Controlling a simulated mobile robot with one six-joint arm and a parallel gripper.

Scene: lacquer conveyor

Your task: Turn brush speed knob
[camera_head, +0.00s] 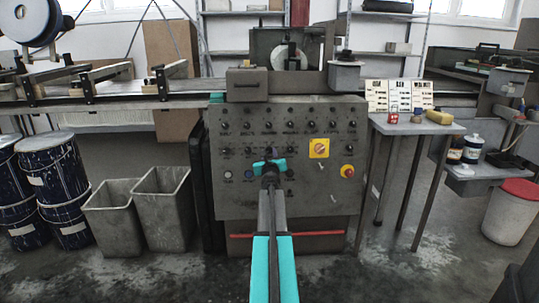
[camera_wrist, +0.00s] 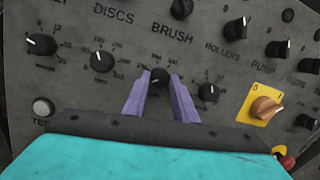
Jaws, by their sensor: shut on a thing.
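The grey control panel (camera_head: 225,195) stands ahead in the head view and fills most of the wrist view (camera_wrist: 70,90). The brush speed knob (camera_wrist: 159,75) is a black round knob in the lower row, below the BRUSH label. My gripper (camera_wrist: 160,84) has its two purple fingers on either side of this knob and is shut on it. The fingers hide much of its scale, and its pointer is not clear. In the head view my gripper (camera_head: 269,160) reaches the panel's lower middle, and my arm hides the knob.
Close neighbours are a dial knob (camera_wrist: 102,61) to the left and another (camera_wrist: 208,92) to the right. Above is the BRUSH selector (camera_wrist: 181,8). A yellow-plated switch (camera_wrist: 264,106) lies further right. Grey bins (camera_head: 162,208) stand left of the panel, a side table (camera_head: 405,126) right.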

